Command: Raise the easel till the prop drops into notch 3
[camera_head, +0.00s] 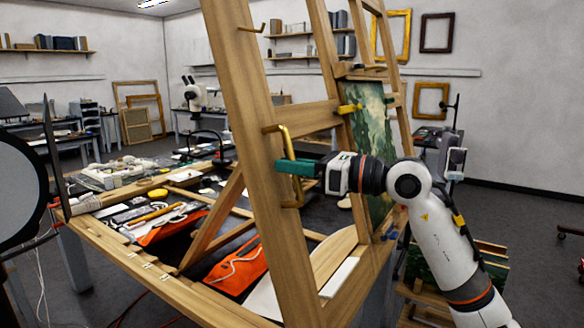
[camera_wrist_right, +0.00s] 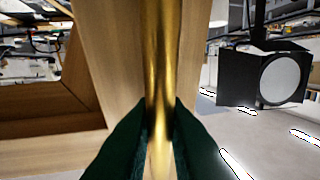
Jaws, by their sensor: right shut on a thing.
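The wooden easel (camera_head: 252,100) stands steeply tilted up over its base frame (camera_head: 110,240) in the head view. A brass handle (camera_head: 291,193) is fixed to its near upright. My right gripper (camera_head: 283,168), with green fingers, is shut on this handle. In the right wrist view the brass bar (camera_wrist_right: 163,50) runs between the dark green fingers (camera_wrist_right: 160,118). A diagonal wooden prop (camera_head: 212,220) slopes from the easel down to the base frame. Small pale marks (camera_head: 148,265) lie along the near rail. I cannot tell which notch the prop's foot is at. My left gripper is out of view.
A green painting (camera_head: 373,125) rests on the easel, with a yellow clamp (camera_head: 349,108) near it. Orange pouches (camera_head: 237,268) and tools lie inside the base frame. A dark round lamp (camera_head: 18,185) stands at the left. Open floor shows at the right.

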